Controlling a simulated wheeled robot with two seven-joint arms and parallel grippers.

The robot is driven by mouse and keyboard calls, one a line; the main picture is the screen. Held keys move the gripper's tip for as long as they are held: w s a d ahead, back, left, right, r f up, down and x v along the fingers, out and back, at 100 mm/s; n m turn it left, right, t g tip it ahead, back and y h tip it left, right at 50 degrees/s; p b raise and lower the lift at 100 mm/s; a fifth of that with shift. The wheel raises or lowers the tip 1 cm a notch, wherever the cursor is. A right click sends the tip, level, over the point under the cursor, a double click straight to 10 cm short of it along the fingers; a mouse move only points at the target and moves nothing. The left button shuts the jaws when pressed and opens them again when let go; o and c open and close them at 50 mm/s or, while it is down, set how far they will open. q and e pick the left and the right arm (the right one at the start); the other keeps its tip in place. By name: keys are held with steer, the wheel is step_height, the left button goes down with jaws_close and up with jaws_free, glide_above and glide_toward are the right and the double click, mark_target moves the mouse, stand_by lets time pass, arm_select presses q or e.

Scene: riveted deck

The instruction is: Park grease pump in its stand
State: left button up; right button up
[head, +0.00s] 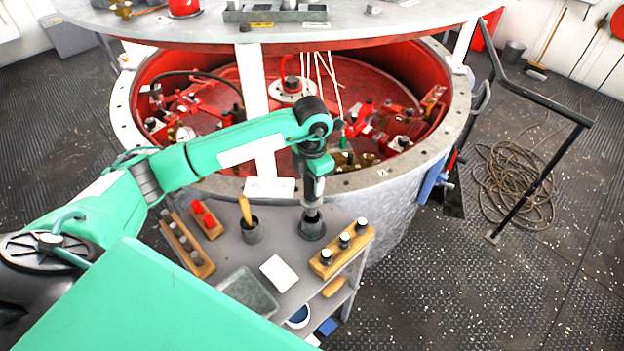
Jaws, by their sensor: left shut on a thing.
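My left arm reaches in from the left and bends down at its wrist over the grey shelf top. My left gripper (312,194) points straight down and is shut on the grease pump (311,214), of which only a short dark part shows below the fingers. The pump stands upright at a dark round stand (312,230) on the grey shelf top. Its lower end is at the stand's opening; I cannot tell how deep it sits. The gripper hides the pump's upper part. My right gripper is not in view.
A wooden block with several capped pegs (341,250) stands close right of the stand. A dark pot with a yellow-handled tool (250,233), a white card (279,273) and a clear tray (240,290) lie left. The large drum's rim (375,190) rises behind.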

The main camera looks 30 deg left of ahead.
mark_target(312, 198)
arm_select(q)
steer(key=shift+f+b, duration=0.5)
steer(key=shift+f, duration=0.05)
steer(key=shift+f+b, duration=1.9)
steer(key=shift+f, duration=0.2)
steer(key=shift+f+b, duration=0.9)
steer(key=shift+f, duration=0.15)
steer(key=o, duration=1.1)
